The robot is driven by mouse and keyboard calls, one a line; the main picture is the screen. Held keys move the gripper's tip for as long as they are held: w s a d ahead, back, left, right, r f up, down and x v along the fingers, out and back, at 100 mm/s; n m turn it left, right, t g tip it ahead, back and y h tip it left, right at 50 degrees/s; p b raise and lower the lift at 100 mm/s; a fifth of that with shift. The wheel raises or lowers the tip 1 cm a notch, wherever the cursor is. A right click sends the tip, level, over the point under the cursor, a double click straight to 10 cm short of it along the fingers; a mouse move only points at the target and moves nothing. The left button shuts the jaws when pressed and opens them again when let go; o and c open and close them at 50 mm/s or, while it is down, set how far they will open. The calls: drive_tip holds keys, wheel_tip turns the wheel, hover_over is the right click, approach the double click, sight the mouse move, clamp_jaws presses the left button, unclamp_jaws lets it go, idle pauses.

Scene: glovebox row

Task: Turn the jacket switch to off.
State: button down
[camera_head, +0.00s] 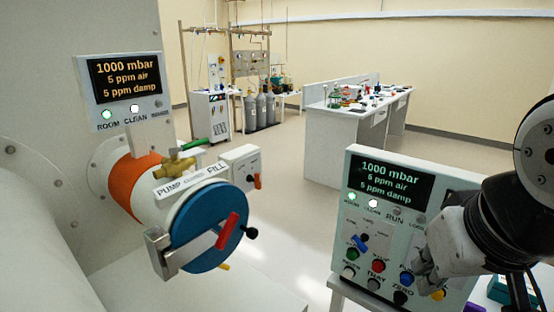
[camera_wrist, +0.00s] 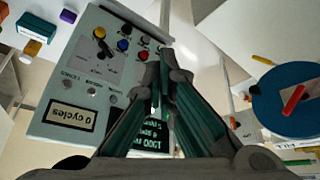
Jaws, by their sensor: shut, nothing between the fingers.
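No label reading "jacket" is legible, so I cannot tell for sure which control is the jacket switch. An orange jacket (camera_head: 138,182) wraps the white cylinder on the left. A small white box (camera_head: 240,166) with a red-orange lever (camera_head: 257,181) sits beside that cylinder. The control panel (camera_head: 352,200) at right has a blue-handled selector (camera_head: 360,243) and several coloured buttons; it also shows upside down in the wrist view (camera_wrist: 60,125). My gripper (camera_head: 426,275) is shut and empty in front of the panel's right part. Its fingers (camera_wrist: 164,75) hide part of the panel.
A blue round door (camera_head: 208,225) with a red handle (camera_head: 228,230) closes the cylinder's near end. A brass valve with a green handle (camera_head: 194,144) sits on top. A display (camera_head: 122,85) stands behind. Floor between cylinder and panel looks clear.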

drive_tip(key=w+a+f, duration=0.1)
drive_tip(key=w+f, duration=0.3)
drive_tip(key=w, duration=0.6)
drive_tip(key=m+t+y+p, duration=0.5)
drive_tip(key=m+t+y, duration=0.5)
drive_tip(key=m, duration=0.1)
approach(258, 181)
drive_tip(key=w+d, duration=0.5)
drive_tip(key=d, duration=0.1)
drive_tip(key=x, duration=1)
drive_tip(key=shift+s+a+r+p, duration=0.1)
drive_tip(key=shift+s+a+p, duration=0.4)
drive_tip(key=shift+s+a, duration=0.3)
drive_tip(key=shift+s+a+p, duration=0.5)
drive_tip(key=shift+s+a, duration=0.05)
drive_tip(key=shift+s, duration=0.45)
